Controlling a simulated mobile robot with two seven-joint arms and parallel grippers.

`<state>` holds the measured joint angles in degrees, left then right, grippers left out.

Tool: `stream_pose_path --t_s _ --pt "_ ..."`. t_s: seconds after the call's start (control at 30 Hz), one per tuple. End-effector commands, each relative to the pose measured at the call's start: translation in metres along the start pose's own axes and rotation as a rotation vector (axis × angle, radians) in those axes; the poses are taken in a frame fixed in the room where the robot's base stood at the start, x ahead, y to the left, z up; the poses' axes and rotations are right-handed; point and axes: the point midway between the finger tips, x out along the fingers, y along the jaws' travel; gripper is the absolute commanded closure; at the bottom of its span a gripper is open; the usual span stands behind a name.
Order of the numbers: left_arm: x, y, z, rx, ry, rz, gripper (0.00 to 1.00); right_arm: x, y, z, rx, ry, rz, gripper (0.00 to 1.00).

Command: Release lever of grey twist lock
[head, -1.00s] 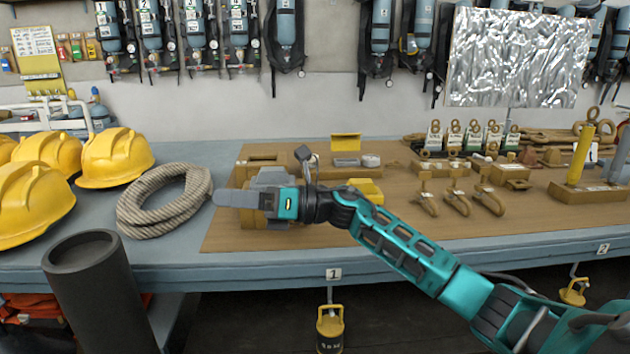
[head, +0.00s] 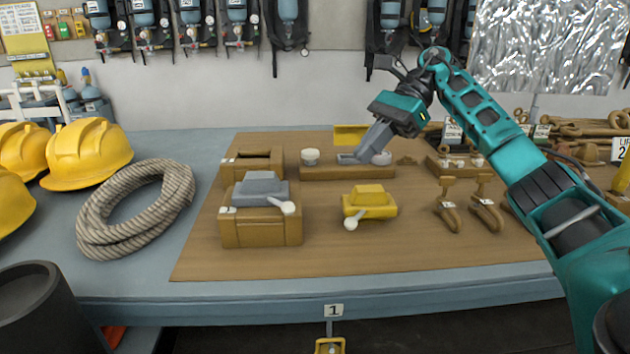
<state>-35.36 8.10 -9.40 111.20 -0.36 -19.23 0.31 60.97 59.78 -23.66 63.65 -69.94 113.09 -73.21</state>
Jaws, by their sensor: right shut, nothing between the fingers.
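The grey twist lock (head: 262,187) sits on a brown block (head: 262,228) at the left of the brown board. Its pale lever (head: 287,207) shows at its right front corner, with the rounded end toward the front right. A yellow twist lock (head: 370,203) with a pale lever (head: 353,222) lies to its right. My right gripper (head: 358,155) is shut and empty, pointing down and left over the long brown block behind the yellow lock. It is clear of the grey lock, behind and to its right. My left gripper is out of view.
A coiled rope (head: 135,208) and yellow helmets (head: 88,157) lie to the left. A brown block (head: 252,165) and a long brown block (head: 325,172) stand behind the locks. Brown shackles (head: 448,210) lie right. The board's front (head: 350,258) is clear.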

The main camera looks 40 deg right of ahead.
Motion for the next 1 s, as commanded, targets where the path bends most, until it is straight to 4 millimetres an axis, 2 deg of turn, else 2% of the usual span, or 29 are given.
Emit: stream_pose_path --t_s 0.4,0.57,0.67,1.0 --pt "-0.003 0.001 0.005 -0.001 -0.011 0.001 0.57 0.0 0.001 0.0 0.0 0.001 0.002 1.0" --pt "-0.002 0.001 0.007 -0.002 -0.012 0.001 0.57 0.01 0.001 -0.001 -0.001 0.003 0.005 1.0" --pt "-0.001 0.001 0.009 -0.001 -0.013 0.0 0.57 0.026 0.001 -0.002 -0.001 0.003 0.007 1.0" --pt "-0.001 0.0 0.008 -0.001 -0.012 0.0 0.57 0.097 0.001 0.0 -0.001 0.001 0.006 1.0"
